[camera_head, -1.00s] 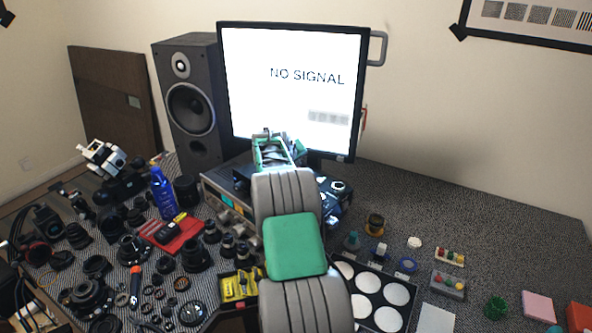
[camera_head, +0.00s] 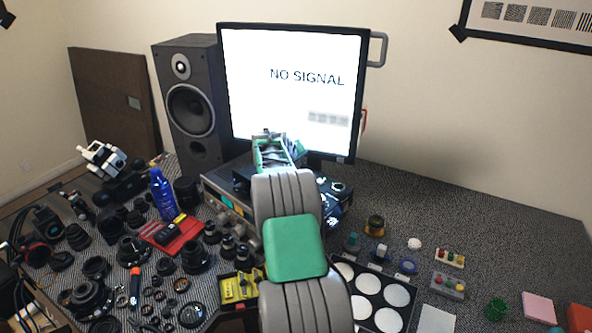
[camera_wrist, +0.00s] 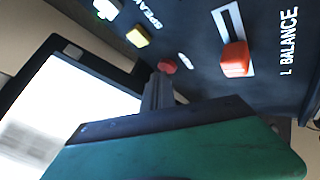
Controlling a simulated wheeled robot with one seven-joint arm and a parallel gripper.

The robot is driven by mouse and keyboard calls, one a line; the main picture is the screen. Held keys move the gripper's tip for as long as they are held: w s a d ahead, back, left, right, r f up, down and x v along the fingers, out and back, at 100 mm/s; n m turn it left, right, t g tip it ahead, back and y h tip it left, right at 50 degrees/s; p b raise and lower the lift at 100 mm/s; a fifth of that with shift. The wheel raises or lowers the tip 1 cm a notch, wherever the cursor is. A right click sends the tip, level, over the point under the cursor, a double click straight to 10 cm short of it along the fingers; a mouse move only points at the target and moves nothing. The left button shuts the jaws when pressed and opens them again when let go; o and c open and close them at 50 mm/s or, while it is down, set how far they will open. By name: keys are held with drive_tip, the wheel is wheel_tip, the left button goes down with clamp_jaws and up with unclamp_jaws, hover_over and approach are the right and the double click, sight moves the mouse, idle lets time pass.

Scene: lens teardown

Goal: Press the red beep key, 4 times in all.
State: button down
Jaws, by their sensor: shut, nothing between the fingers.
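In the wrist view a small round red key (camera_wrist: 167,66) sits on a dark panel, just past the tips of my gripper (camera_wrist: 160,82). My gripper is shut and empty, its fingers end-on toward the key. I cannot tell whether the tips touch it. A yellow key (camera_wrist: 138,36) and a white key (camera_wrist: 106,9) lie in line with it, beside lettering partly cut off. An orange-red slider knob (camera_wrist: 235,60) stands in a white slot marked L BALANCE. In the head view my arm hides the panel and the red key.
A bright monitor (camera_head: 290,95) reading NO SIGNAL stands behind my arm, with a speaker (camera_head: 190,100) to its left. A blue spray can (camera_head: 163,193) and several lens parts crowd the left of the table. The right rear tabletop (camera_head: 480,215) is mostly clear.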

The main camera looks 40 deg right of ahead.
drive_tip(key=shift+r, duration=0.5)
drive_tip(key=shift+r+p, duration=1.5)
drive_tip(key=shift+r, duration=1.05)
idle(0.5)
wheel_tip(320, 180, up, 4)
drive_tip(key=shift+f+b, duration=0.15)
drive_tip(key=shift+b, duration=0.15)
drive_tip(key=shift+f, duration=0.1)
wheel_tip(320, 180, down, 9)
drive_tip(key=b, duration=0.6)
drive_tip(key=shift+r, duration=0.2)
